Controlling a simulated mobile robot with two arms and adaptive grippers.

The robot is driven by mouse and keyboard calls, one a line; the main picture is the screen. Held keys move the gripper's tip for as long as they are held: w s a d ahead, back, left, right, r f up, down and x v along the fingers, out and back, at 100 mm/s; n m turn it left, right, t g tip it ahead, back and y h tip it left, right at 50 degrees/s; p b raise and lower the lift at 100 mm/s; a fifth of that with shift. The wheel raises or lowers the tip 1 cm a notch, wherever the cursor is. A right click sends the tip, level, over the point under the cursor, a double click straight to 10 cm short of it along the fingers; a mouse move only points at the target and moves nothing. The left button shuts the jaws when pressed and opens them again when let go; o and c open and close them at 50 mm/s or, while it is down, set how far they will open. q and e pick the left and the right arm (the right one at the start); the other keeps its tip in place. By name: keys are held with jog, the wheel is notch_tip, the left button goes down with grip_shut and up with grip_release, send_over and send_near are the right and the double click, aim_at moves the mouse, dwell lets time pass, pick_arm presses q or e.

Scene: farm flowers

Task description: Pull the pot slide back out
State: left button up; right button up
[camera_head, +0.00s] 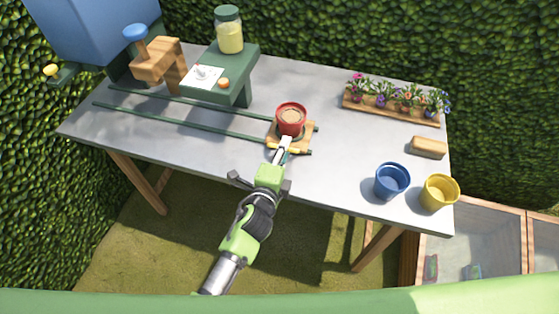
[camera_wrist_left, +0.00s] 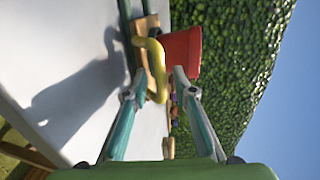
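The pot slide (camera_head: 273,137) is a small wooden carriage at the right end of two green rails on the table. A red pot (camera_head: 291,119) filled with brown soil stands upright on it. A yellow handle (camera_wrist_left: 158,72) sticks out from the slide's front side. My left gripper (camera_head: 285,146) is at the slide's front edge. In the left wrist view its two fingers (camera_wrist_left: 156,84) are apart, with the yellow handle between them. I see no clear grip on the handle. The red pot (camera_wrist_left: 181,54) is just beyond the right fingertip. My right gripper is out of view.
A green stand (camera_head: 228,75) with a jar (camera_head: 229,30) straddles the rails, near a wooden block with a blue knob (camera_head: 135,33). Blue (camera_head: 391,181) and yellow (camera_head: 439,192) pots stand front right. A flower tray (camera_head: 391,112) and a wooden block (camera_head: 428,147) are behind them.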

pick_arm(q)
jog(key=v, duration=1.1)
jog(key=shift+s, duration=0.2)
